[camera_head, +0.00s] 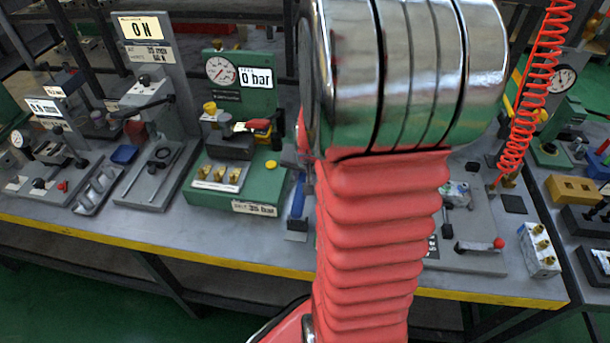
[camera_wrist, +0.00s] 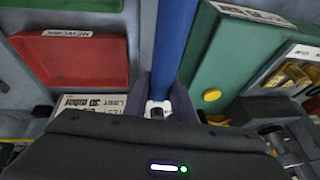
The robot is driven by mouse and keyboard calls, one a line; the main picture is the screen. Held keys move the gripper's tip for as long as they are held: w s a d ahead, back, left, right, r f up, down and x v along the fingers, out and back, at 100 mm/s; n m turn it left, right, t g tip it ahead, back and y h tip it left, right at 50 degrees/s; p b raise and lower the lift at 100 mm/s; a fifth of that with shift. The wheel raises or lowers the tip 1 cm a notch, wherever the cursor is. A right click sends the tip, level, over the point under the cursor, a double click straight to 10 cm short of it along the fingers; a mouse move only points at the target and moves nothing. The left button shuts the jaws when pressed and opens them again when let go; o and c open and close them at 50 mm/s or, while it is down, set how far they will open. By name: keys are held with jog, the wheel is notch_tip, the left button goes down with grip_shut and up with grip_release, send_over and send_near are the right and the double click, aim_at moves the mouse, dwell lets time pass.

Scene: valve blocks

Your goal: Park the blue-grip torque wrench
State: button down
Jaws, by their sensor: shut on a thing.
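The blue-grip torque wrench shows in the wrist view as a long blue bar (camera_wrist: 173,45) running up from between the jaws, with a small bright metal part at its near end. My gripper (camera_wrist: 160,98) is shut on it; its dark body fills the bottom of the wrist view. In the head view a blue upright piece (camera_head: 298,198), apparently the same grip, shows beside the green test station. My red-sleeved arm hides the gripper there. The wrench's far end and any holder for it cannot be made out.
The grey bench has a yellow front edge (camera_head: 130,238).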

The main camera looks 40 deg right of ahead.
jog(key=shift+f, duration=1.95)
dwell(0.5)
jog(key=c, duration=1.4)
grip_release()
jog(key=shift+r, duration=0.1)
jog(key=v, duration=1.3)
jog(key=shift+r, duration=0.25)
jog(key=shift+s+a, duration=0.1)
jog(key=shift+s, duration=0.1)
